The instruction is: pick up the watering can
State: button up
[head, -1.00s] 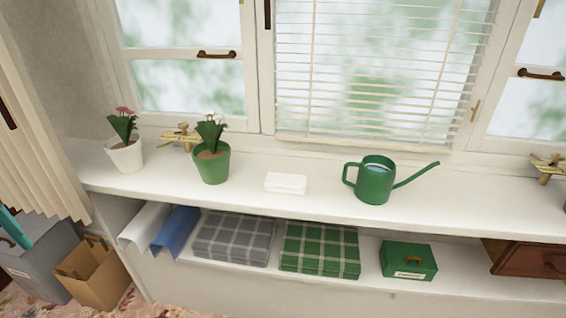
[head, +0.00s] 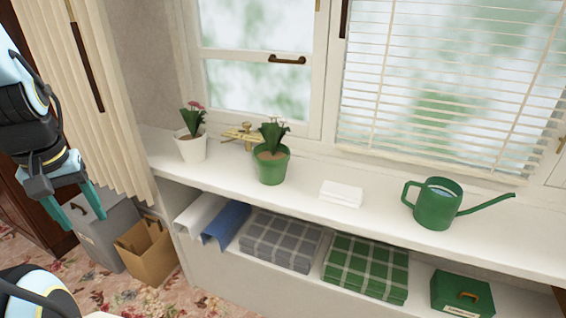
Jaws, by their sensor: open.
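The green watering can (head: 436,208) stands upright on the white window sill at the right of the head view. Its handle loop is on the left and its long spout points right. Its open top shows a pale blue inside. My gripper (head: 84,220) is at the far left, open and empty, with its teal fingers pointing down. It is well apart from the can, with the potted plants and the folded cloth lying between them across the picture.
On the sill (head: 320,215) stand a white pot (head: 192,149), a green pot (head: 270,168) and a folded white cloth (head: 341,193). The shelf below holds folded checked blankets (head: 367,267) and a green box (head: 461,293). A cardboard box (head: 148,252) and grey bin (head: 107,237) stand on the floor.

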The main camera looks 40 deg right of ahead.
aim_at(439, 200)
jog(key=l+z, duration=0.15)
jog(key=z, duration=0.2)
jog(key=i+l+z, duration=0.1)
jog(key=z, duration=0.25)
jog(key=i+l+z, duration=0.1)
jog(key=z, duration=0.3)
